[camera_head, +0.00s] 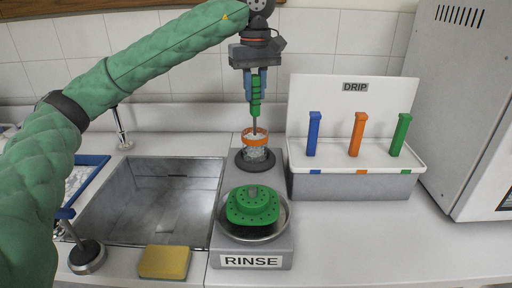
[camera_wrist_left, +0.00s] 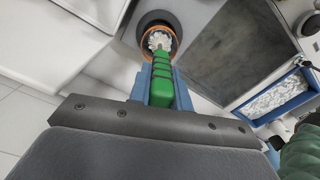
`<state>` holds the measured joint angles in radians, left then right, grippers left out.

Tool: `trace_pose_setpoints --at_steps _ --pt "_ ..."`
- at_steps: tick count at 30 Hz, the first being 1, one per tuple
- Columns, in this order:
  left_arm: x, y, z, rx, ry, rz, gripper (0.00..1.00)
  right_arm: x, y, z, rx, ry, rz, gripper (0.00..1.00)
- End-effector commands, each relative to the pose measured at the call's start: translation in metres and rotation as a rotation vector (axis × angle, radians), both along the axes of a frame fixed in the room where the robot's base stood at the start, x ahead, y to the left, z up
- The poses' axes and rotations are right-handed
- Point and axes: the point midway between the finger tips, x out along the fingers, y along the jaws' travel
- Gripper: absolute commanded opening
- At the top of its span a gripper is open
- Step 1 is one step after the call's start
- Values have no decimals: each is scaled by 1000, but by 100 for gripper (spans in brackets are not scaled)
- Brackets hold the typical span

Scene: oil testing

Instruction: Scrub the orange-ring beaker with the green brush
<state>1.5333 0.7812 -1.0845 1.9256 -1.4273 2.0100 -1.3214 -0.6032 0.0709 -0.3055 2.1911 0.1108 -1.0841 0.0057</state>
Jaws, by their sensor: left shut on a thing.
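The orange-ring beaker (camera_head: 256,151) stands upright on a dark round base at the back of the grey rinse unit. My left gripper (camera_head: 254,86) is above it, pointing down, shut on the green brush (camera_head: 256,100). The brush's shaft goes down into the beaker's mouth and its whitish bristles are inside. In the left wrist view the green handle (camera_wrist_left: 162,82) sits between the blue fingers, and the white bristle head (camera_wrist_left: 159,41) shows within the orange ring (camera_wrist_left: 174,46). I cannot tell whether the bristles touch the glass. My right gripper is not in view.
A white DRIP rack (camera_head: 353,169) with blue, orange and green handles stands to the right. A green dotted rinser (camera_head: 252,206) is in front of the beaker. The sink (camera_head: 150,198) lies left, with a yellow sponge (camera_head: 164,262) at its front. A grey cabinet (camera_head: 465,100) bounds the right.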

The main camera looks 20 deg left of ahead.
Motion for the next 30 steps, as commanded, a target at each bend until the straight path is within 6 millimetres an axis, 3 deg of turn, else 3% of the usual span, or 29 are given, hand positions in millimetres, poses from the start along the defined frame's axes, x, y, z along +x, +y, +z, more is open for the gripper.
trace_pose_setpoints --at_steps 14,30 --pt "1 -2 0 0 1 2 0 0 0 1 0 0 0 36" --pt "1 -3 43 0 -1 1 0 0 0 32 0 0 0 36"
